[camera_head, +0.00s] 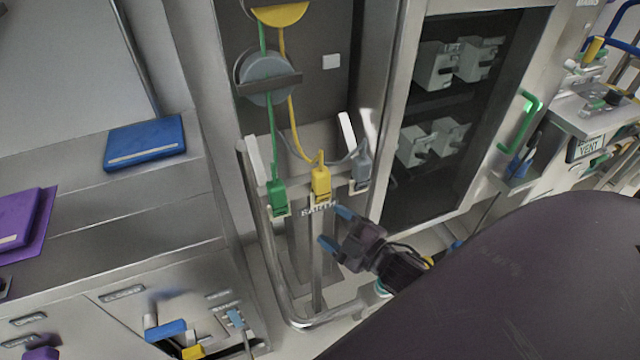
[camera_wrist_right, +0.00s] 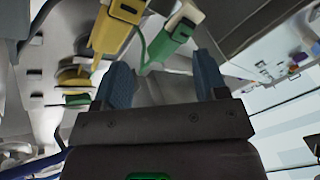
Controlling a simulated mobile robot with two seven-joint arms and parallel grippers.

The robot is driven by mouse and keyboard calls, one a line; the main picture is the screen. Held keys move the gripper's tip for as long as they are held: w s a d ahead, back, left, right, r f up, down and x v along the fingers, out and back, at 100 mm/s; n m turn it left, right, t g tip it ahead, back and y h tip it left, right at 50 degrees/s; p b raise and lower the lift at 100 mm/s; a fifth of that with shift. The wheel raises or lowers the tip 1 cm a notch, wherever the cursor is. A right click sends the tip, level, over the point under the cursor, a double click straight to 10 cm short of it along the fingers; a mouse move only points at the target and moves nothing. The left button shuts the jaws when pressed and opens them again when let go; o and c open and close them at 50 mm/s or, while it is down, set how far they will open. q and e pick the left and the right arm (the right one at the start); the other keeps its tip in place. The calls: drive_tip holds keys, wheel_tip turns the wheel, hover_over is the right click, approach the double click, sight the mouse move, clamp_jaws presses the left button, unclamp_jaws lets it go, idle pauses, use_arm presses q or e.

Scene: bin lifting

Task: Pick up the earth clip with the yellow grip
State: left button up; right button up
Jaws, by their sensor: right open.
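The earth clip with the yellow grip (camera_head: 321,184) hangs on the rail of the earthing stand, between a green-grip clip (camera_head: 277,197) and a grey-grip clip (camera_head: 361,168). A yellow cable runs up from it. My right gripper (camera_head: 335,228) is open and empty, just below and to the right of the yellow clip, apart from it. In the right wrist view, the yellow clip (camera_wrist_right: 113,28) is at the top, beyond the left finger of my right gripper (camera_wrist_right: 166,82). The green clip (camera_wrist_right: 174,36) shows between and beyond the fingers. My left gripper does not show.
A metal tube frame (camera_head: 312,320) curves below the clips. An open dark cabinet (camera_head: 395,190) with grey units stands to the right. A steel bench with a blue book (camera_head: 145,143) and a purple book (camera_head: 18,222) is at left.

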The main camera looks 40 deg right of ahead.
drive_tip(key=w+a+r+n+y, duration=0.35)
drive_tip(key=r+n+y, duration=0.4)
drive_tip(key=n, duration=0.45)
wheel_tip(320, 180, up, 6)
drive_tip(key=n+g+h+b, duration=0.2)
drive_tip(key=n+g+h, duration=0.5)
drive_tip(key=n+g, duration=1.45)
hover_over(322, 170)
drive_tip(key=s+d, duration=0.1)
drive_tip(key=d, duration=0.2)
drive_tip(key=n+t, duration=0.5)
drive_tip(key=n, duration=0.1)
drive_tip(key=x, duration=0.4)
drive_tip(key=shift+a+f, duration=0.25)
drive_tip(key=shift+w+b+x, duration=0.15)
drive_tip(key=shift+b+x, duration=0.05)
drive_tip(key=shift+x, duration=1.15)
drive_tip(key=shift+w+b+x, duration=0.1)
drive_tip(key=shift+b+x, duration=0.1)
drive_tip(key=shift+x, duration=1.15)
use_arm(q)
wheel_tip(322, 170, down, 2)
drive_tip(key=shift+w+d, duration=0.1)
drive_tip(key=shift+w, duration=0.05)
use_arm(e)
drive_tip(key=shift+a, duration=0.1)
